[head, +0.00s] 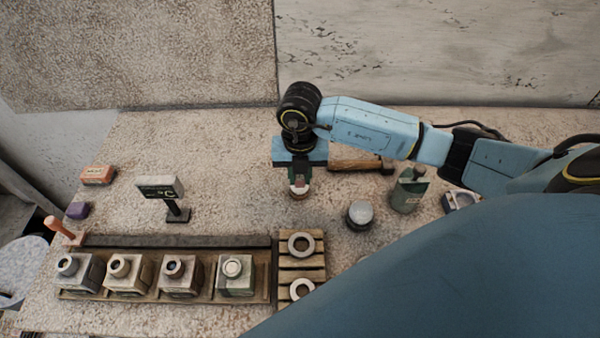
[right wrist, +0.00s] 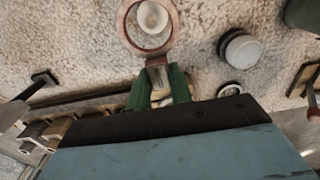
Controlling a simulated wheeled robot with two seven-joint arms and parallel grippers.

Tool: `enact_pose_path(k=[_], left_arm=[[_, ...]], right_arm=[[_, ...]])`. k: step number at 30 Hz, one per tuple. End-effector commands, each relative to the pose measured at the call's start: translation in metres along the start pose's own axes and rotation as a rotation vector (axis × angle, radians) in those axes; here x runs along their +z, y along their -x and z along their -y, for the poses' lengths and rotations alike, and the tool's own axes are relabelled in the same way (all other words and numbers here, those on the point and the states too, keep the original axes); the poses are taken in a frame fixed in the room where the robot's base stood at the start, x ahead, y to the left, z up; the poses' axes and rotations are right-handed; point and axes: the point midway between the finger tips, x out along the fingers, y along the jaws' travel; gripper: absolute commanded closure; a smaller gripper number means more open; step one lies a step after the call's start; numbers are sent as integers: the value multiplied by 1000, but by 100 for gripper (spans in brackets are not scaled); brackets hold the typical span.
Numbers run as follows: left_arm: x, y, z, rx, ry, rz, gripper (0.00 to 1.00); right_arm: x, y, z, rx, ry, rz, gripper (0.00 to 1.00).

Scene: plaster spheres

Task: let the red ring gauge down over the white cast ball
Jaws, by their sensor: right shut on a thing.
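My right gripper (head: 300,176) points down over the bench and is shut on the tab of the red ring gauge (right wrist: 128,34). Its green fingers also show in the right wrist view (right wrist: 158,84). The white cast ball (right wrist: 153,17) shows through the ring's opening in the right wrist view, a little off the middle. In the head view the ring and ball appear small and partly hidden under the fingers. I cannot tell whether the ring is above the ball or around it. My left gripper is not in view.
A grey-white round-topped piece (head: 360,214) stands to the right, with a green bottle (head: 408,190) beyond. A hammer (head: 360,165) lies behind. In front are a wooden rack (head: 290,263) with pale rings and a tray of square blocks (head: 180,273). A small sign (head: 160,187) stands left.

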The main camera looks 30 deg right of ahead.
Motion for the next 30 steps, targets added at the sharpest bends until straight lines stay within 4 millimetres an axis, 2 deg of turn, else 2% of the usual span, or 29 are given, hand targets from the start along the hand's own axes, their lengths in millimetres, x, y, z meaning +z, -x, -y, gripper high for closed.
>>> enact_pose_path(k=[14, 30], left_arm=[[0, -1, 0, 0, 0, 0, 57], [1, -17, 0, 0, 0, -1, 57]], right_arm=[[0, -1, 0, 0, -1, 0, 100], [0, -22, 0, 0, 0, 0, 100]])
